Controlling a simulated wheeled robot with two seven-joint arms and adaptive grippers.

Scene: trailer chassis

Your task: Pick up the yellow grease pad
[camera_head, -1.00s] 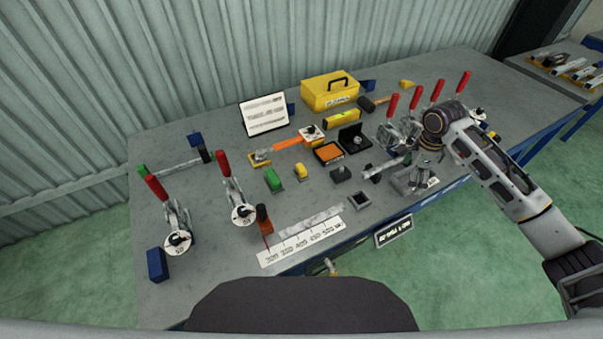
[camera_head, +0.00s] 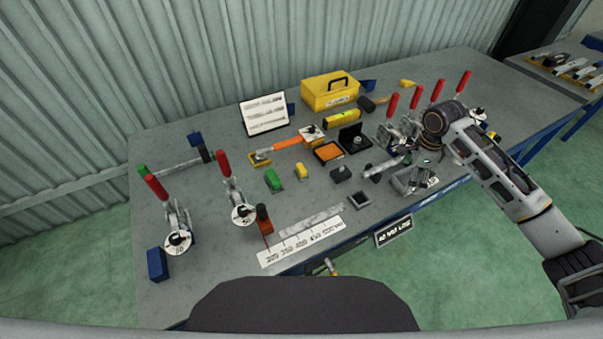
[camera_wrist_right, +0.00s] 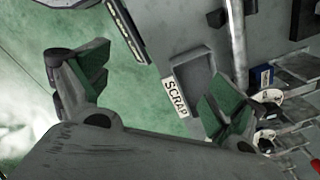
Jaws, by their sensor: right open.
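A small yellow block (camera_head: 301,171), which looks like the grease pad, lies on the grey bench in the head view, just right of a green block (camera_head: 272,181). My right gripper (camera_head: 422,161) is over the right front part of the bench, well to the right of the yellow block. In the right wrist view my right gripper (camera_wrist_right: 150,92) has its two green-lined fingers wide apart with nothing between them. A grey tray labelled SCRAP (camera_wrist_right: 191,72) lies beyond the fingers. The yellow block does not show in the wrist view. My left gripper is not in view.
An orange-topped black tray (camera_head: 327,152), a black open case (camera_head: 355,139) and a small dark block (camera_head: 341,174) lie near the yellow block. Red-handled clamps (camera_head: 233,200) stand at left and others at right. A yellow toolbox (camera_head: 330,92) stands behind.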

